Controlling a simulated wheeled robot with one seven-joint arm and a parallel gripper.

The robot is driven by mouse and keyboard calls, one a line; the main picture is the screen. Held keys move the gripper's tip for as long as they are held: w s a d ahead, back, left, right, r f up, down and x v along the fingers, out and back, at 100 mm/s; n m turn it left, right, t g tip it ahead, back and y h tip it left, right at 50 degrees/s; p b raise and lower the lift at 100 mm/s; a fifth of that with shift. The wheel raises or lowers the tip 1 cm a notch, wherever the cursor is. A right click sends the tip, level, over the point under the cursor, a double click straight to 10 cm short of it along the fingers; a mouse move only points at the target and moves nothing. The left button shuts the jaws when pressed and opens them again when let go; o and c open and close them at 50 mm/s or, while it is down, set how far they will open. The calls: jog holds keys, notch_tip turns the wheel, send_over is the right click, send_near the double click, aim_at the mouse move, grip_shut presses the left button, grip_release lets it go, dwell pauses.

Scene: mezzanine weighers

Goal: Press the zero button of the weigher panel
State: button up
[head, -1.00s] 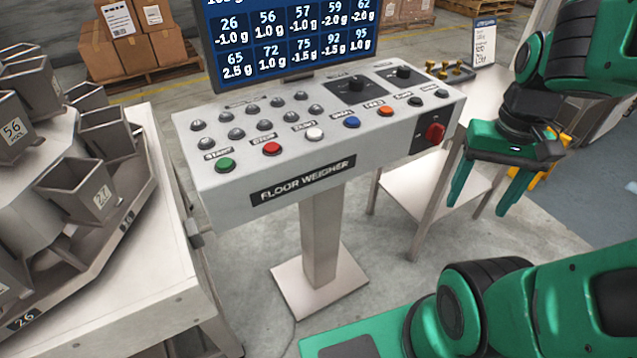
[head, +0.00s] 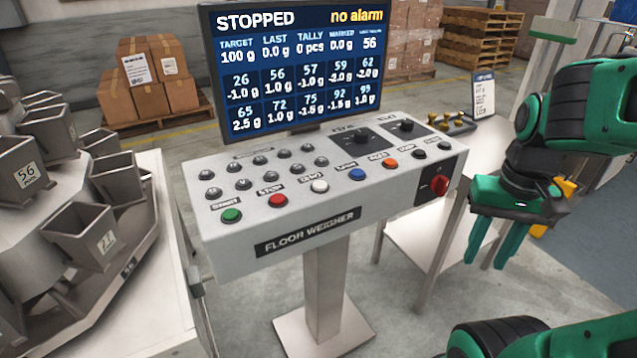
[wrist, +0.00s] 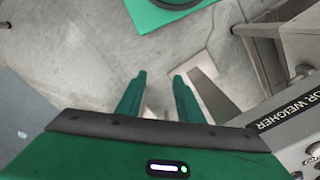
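The weigher panel (head: 225,255) is a grey slanted box on a post, marked FLOOR WEIGHER. Its front row has a green start button (head: 231,215), a red stop button (head: 278,200), then a white button (head: 319,186) whose small label appears to read ZERO. A blue button (head: 357,174) is just right of it. My gripper (head: 486,258) is right of the panel, apart from it, pointing down. Its two fingers are apart and empty; they also show in the wrist view (wrist: 159,78), where the panel front (wrist: 285,112) is at the right edge.
The screen (head: 300,70) behind the panel reads STOPPED and no alarm. A red rotary switch (head: 440,185) sits at the panel's right end, near my gripper. A side table (head: 405,215) stands behind. The hopper machine (head: 150,215) fills the left. Floor is open below my gripper.

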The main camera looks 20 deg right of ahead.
grip_shut()
dwell(1.4)
